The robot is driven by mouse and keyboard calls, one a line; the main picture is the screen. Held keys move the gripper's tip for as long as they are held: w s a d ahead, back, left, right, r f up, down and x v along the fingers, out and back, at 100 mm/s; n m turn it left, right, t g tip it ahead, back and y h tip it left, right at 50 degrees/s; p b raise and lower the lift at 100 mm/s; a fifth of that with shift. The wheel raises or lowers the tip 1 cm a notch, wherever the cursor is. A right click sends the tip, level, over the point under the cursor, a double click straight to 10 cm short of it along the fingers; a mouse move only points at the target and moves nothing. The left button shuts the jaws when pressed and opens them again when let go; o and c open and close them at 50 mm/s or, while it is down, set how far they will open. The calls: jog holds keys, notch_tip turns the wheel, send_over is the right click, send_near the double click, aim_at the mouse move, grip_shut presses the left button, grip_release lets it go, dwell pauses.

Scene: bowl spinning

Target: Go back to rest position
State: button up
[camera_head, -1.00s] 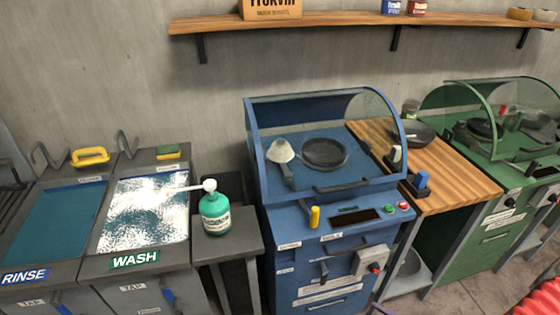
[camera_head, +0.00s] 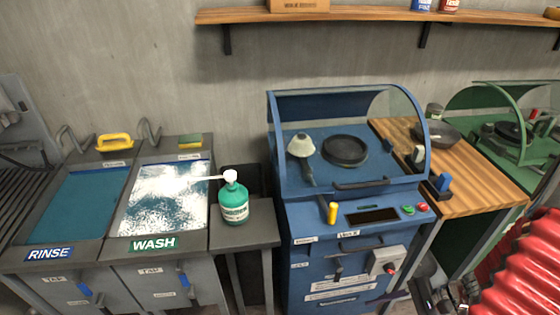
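My arm's red ribbed sleeve (camera_head: 520,275) fills the lower right corner. Dark and purple parts of my gripper (camera_head: 425,297) show at the bottom edge beside it, partly cut off. I cannot tell whether its fingers are open or shut, or whether it holds anything. The blue machine (camera_head: 340,225) stands in the middle with its clear curved hood down. Under the hood are a round dark plate (camera_head: 345,151) and a pale cone-shaped head (camera_head: 301,146) on an arm.
On the left are the rinse sink (camera_head: 75,205) and the foamy wash sink (camera_head: 165,195). A green pump bottle (camera_head: 233,203) stands on a small side table (camera_head: 262,237). A dark bowl (camera_head: 436,134) is on the wooden counter (camera_head: 490,190). A green machine (camera_head: 512,145) stands at right.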

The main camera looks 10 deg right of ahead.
jog(key=w+a+r+n+g+h, duration=0.1)
jog(key=a+r+n+h, duration=0.1)
jog(key=r+n+h, duration=0.5)
jog(key=w+a+r+n+g+h, duration=0.1)
jog(key=a+r+n+h, duration=0.15)
jog(key=r, duration=0.75)
jog(key=a+r+n+t, duration=0.5)
jog(key=a+r, duration=0.5)
jog(key=r, duration=0.3)
jog(key=shift+w+a+n, duration=0.3)
jog(key=shift+n, duration=0.45)
jog(key=shift+h, duration=0.25)
